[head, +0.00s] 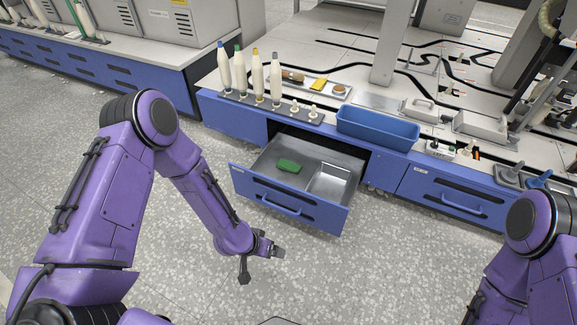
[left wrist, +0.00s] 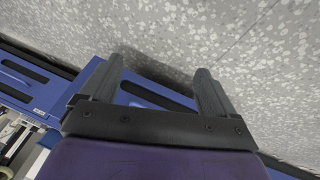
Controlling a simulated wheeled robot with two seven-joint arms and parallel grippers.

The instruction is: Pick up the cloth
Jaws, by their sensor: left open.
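A small green folded piece (head: 289,166), which looks like a cloth or pad, lies in the open drawer (head: 283,205) toward its left. A small yellow piece (head: 318,85) lies on a tray on the worktop; I cannot tell whether it is a cloth. My left gripper (head: 262,261) is open and empty over the floor, in front of and below the drawer, apart from both. Its two spread fingers (left wrist: 158,75) show in the left wrist view with nothing between them. My right gripper is outside the picture.
A metal tray (head: 329,182) sits in the drawer's right part. Tall bobbins (head: 257,78) stand on the worktop behind it, with a blue bin (head: 377,127) to the right. The drawer front (head: 284,200) juts out; the floor before it is clear.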

